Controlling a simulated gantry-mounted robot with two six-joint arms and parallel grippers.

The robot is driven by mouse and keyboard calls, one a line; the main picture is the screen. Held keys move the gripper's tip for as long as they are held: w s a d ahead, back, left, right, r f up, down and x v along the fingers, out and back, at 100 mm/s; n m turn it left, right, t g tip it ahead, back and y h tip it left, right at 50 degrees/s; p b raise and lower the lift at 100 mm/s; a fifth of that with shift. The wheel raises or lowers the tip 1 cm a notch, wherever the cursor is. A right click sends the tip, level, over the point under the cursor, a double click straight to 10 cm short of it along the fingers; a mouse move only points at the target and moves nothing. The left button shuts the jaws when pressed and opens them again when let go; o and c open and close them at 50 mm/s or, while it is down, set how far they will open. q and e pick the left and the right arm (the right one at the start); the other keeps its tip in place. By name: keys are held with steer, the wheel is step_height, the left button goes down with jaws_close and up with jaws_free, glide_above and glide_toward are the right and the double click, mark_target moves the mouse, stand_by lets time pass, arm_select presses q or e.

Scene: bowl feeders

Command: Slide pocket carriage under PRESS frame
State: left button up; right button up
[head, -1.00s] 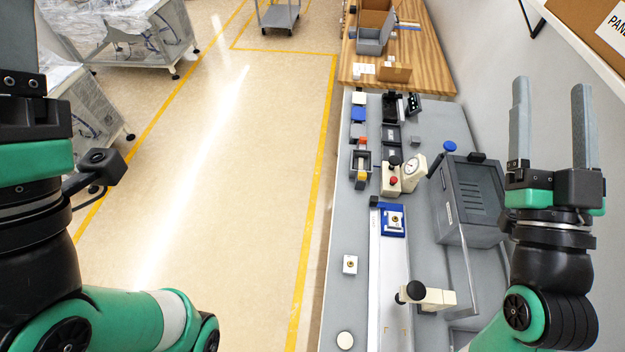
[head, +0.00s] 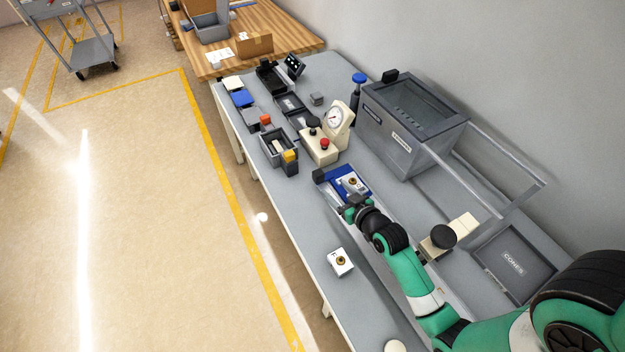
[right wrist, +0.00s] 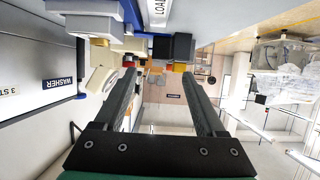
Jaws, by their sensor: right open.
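The pocket carriage (head: 324,176) is a blue tray with a dark block at its left corner. A white block with a brass centre sits in it. My right gripper (head: 352,207) is at the carriage's near side, its fingertips hard to make out. In the right wrist view my right gripper (right wrist: 161,78) has its fingers apart, with a dark block (right wrist: 172,47) beyond the tips and the carriage's blue edge (right wrist: 132,14) above. A cream fixture with a black knob (head: 443,237) stands nearer; I cannot tell whether it is the press frame. My left gripper is out of view.
A grey machine box (head: 405,130) with a projecting rail frame stands at the wall. A cream gauge unit (head: 322,148) and bins are beyond the carriage. A white block (head: 340,262) lies on the bench's left side. A cones tray (head: 512,262) is at right.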

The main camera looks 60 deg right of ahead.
mark_target(321, 177)
steer(key=b+x, duration=0.4)
steer(key=x, duration=0.7)
steer(key=shift+r, duration=0.1)
steer(key=shift+w+d, duration=0.1)
steer(key=shift+w, duration=0.25)
jaws_close()
stand_by(0.7)
